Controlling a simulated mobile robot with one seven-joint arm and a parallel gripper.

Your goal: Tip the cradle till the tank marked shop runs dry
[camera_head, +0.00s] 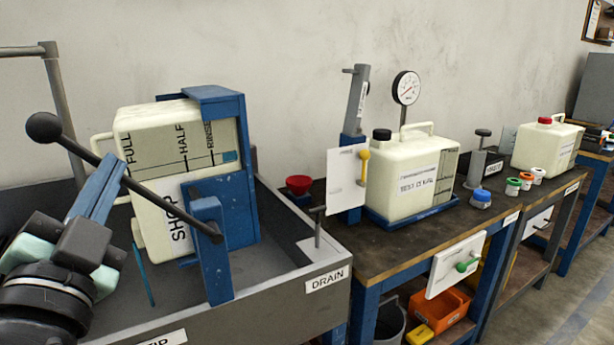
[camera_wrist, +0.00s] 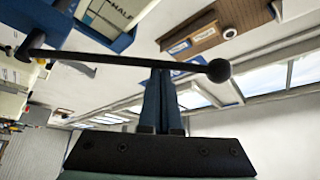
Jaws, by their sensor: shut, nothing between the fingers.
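The cream tank marked SHOP (camera_head: 150,238) lies tipped on its side in the blue cradle (camera_head: 237,190), its FULL, HALF and RINSE marks turned sideways. A small teal patch shows by the RINSE mark. A thin teal streak (camera_head: 146,272) hangs below the tank's left end, over the grey tray. The cradle's black lever (camera_head: 150,190) slants up left to a ball knob (camera_head: 43,128); it also crosses the wrist view (camera_wrist: 120,60). My gripper (camera_head: 118,160) is shut and empty, its blue fingertips (camera_wrist: 161,73) at the lever. Whether they touch it is unclear.
The grey tray (camera_head: 270,305) labelled DRAIN surrounds the cradle. Another bench with a red-capped tank (camera_head: 545,145) stands farther right.

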